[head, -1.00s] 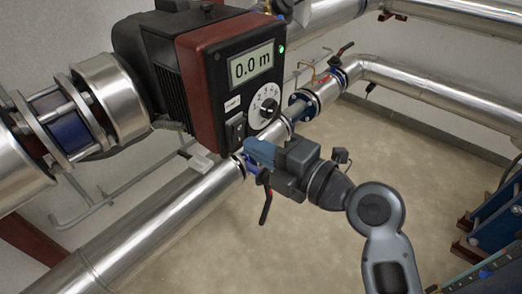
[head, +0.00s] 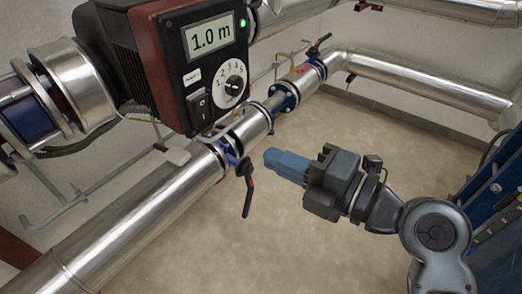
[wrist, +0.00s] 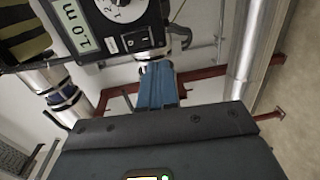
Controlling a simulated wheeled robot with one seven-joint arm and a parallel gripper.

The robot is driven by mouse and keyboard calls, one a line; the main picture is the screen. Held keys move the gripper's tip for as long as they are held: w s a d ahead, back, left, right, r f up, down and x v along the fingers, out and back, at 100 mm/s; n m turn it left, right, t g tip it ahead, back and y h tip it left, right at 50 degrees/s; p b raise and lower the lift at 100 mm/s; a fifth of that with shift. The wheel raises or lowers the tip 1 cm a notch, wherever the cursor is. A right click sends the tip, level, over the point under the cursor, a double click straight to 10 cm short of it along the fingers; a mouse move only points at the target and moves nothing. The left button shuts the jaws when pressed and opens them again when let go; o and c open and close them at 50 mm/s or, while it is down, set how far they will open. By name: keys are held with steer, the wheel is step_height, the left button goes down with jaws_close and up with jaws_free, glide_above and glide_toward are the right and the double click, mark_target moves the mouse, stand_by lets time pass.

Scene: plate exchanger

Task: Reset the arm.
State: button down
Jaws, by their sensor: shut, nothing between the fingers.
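My gripper (head: 272,158) has blue fingers, shut and empty. In the head view it hangs in free space to the right of the near valve's handle, apart from it. In the wrist view the blue fingers (wrist: 157,88) point toward the pump's control box. My arm runs from the gripper to the lower right of the head view.
The pump control box (head: 190,60) reads 1.0 m, with a dial, a switch and a green light. A valve handle (head: 248,190) hangs below the pipe (head: 150,215). A second valve handle (head: 319,43) is further back. Bare floor (head: 330,250) lies below.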

steer(key=shift+s+d, duration=0.35)
steer(key=shift+d, duration=0.05)
steer(key=s+d+f+m+t+h+p, duration=0.35)
steer(key=s+d+f+m+h, duration=0.7)
steer(key=m, duration=0.55)
steer(key=s+d+r+m+h+p, duration=0.1)
steer(key=s+r+m, duration=0.4)
steer(key=s, duration=0.5)
steer(key=s+d+r+m+h+p, duration=0.2)
steer(key=s+m, duration=0.5)
steer(key=s, duration=0.4)
steer(key=d+r+t+p, duration=0.1)
steer(key=d+r, duration=0.1)
steer(key=d, duration=0.1)
steer(key=shift+r, duration=0.35)
stand_by(1.3)
